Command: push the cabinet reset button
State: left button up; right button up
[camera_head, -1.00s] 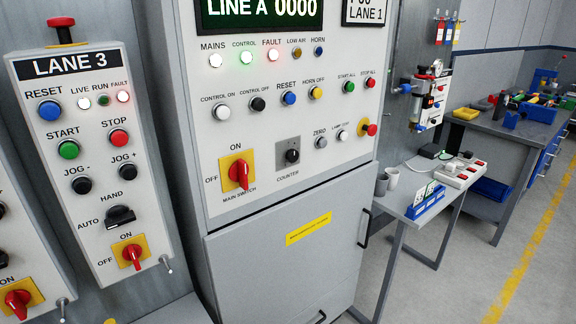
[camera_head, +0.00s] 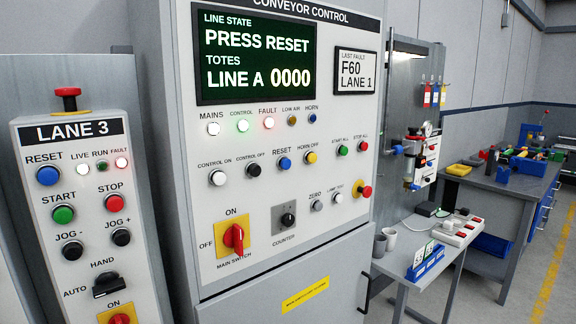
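The grey conveyor control cabinet (camera_head: 180,200) fills the middle of the head view. Its blue reset button (camera_head: 284,163) sits in the middle row, under the label RESET, between the black control off button (camera_head: 254,170) and the yellow horn off button (camera_head: 311,158). The cabinet's screen (camera_head: 257,56) reads PRESS RESET and LINE A 0000. The red fault lamp (camera_head: 268,123) is lit, as are the mains lamp (camera_head: 214,129) and the green control lamp (camera_head: 243,126). Neither of my grippers is in view.
A separate Lane 3 box (camera_head: 90,200) at the left has its own blue reset button (camera_head: 48,175). A small table (camera_head: 400,264) with mugs and a power strip stands right of the cabinet. A workbench (camera_head: 500,185) stands farther right. Open floor lies at the lower right.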

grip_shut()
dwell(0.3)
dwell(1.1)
